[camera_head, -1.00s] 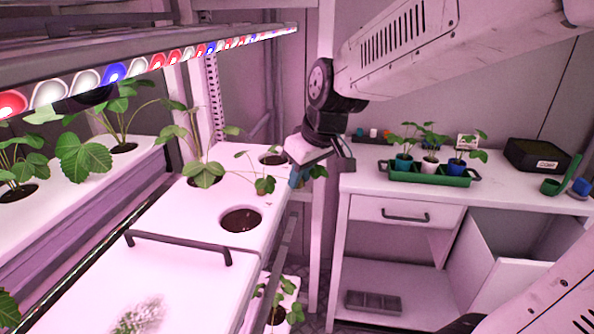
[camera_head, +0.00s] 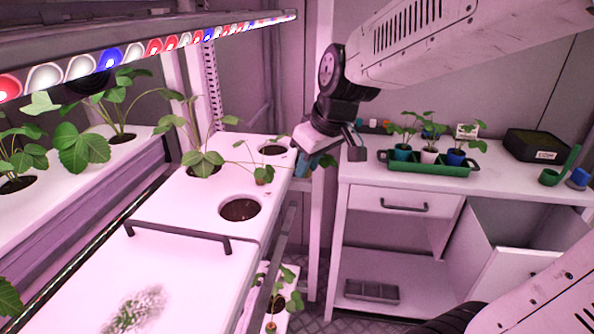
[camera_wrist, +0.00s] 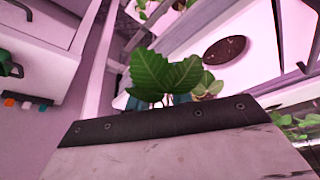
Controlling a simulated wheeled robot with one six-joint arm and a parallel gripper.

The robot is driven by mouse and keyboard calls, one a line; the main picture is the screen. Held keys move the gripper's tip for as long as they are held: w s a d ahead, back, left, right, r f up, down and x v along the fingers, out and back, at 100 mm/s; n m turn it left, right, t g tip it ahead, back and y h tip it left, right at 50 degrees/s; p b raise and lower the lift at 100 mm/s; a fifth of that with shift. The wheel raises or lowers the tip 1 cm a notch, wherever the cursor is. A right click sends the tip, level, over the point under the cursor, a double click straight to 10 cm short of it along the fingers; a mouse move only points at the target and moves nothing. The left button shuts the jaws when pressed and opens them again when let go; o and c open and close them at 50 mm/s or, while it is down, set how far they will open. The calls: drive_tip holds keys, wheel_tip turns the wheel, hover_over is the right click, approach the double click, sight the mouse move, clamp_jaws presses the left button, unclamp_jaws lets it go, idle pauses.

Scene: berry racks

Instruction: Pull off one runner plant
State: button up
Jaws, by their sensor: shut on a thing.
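A mother plant (camera_head: 202,160) grows from the white channel (camera_head: 262,190) on the rack. In the wrist view the held runner plant (camera_wrist: 165,72) spreads large green leaves between the teal fingertips (camera_wrist: 158,101). Its stem is mostly hidden, and I cannot tell whether it is still attached.
The channel has two open holes (camera_head: 240,209) (camera_head: 272,150). A light bar (camera_head: 140,50) hangs above the rack. On the bench at right, a green tray (camera_head: 430,165) holds three potted plants, beside a black box (camera_head: 540,146). Another plant (camera_head: 285,295) sits lower down.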

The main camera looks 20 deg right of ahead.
drive_tip(key=shift+s+d+r, duration=0.2)
drive_tip(key=shift+s+d, duration=0.7)
drive_tip(key=shift+d, duration=0.1)
drive_tip(key=shift+s+d+r, duration=0.2)
drive_tip(key=shift+s+d, duration=0.7)
drive_tip(key=shift+d, duration=0.1)
